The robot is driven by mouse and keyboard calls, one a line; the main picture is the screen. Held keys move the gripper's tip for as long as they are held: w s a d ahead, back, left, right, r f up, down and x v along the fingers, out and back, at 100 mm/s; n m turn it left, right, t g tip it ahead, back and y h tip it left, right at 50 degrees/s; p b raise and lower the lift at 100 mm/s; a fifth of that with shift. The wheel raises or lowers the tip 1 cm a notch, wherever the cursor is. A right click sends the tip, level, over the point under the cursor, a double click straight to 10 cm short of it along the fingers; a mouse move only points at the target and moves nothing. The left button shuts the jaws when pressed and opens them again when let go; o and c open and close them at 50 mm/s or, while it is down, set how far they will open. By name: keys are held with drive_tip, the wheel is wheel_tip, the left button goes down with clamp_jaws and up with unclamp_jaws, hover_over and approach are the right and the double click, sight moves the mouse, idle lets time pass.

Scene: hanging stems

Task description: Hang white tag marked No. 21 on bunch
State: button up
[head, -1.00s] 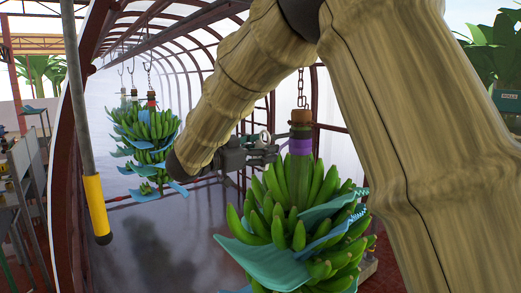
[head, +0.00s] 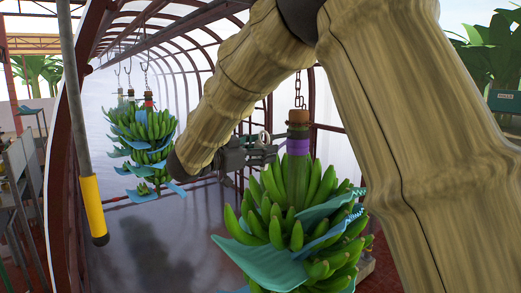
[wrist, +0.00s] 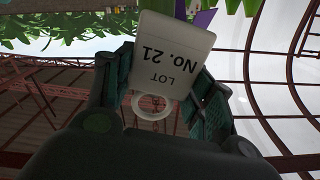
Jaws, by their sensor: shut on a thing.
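The white tag (wrist: 170,55) reads "LOT No. 21", upside down in the wrist view, with a pale ring (wrist: 153,106) at its end. My gripper (wrist: 165,85) is shut on the tag, a dark finger on either side. In the head view my gripper (head: 264,151) is just left of the near bunch's stem, by the purple band (head: 298,147). The near green banana bunch (head: 285,205) hangs from a chain, with blue sheets between its hands. A bit of purple (wrist: 205,18) shows beyond the tag in the wrist view. Contact between ring and stem cannot be told.
Other bunches (head: 145,135) hang in a row farther back at left. Red arches frame the tunnel. Open floor shows between the pole and the near bunch.

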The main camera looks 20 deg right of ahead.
drive_tip(key=shift+x, duration=2.9)
idle(3.4)
drive_tip(key=shift+w+f, duration=0.3)
drive_tip(key=shift+f, duration=0.1)
idle(0.4)
drive_tip(key=o, duration=0.9)
drive_tip(key=shift+c, duration=0.2)
drive_tip(key=shift+r, duration=0.1)
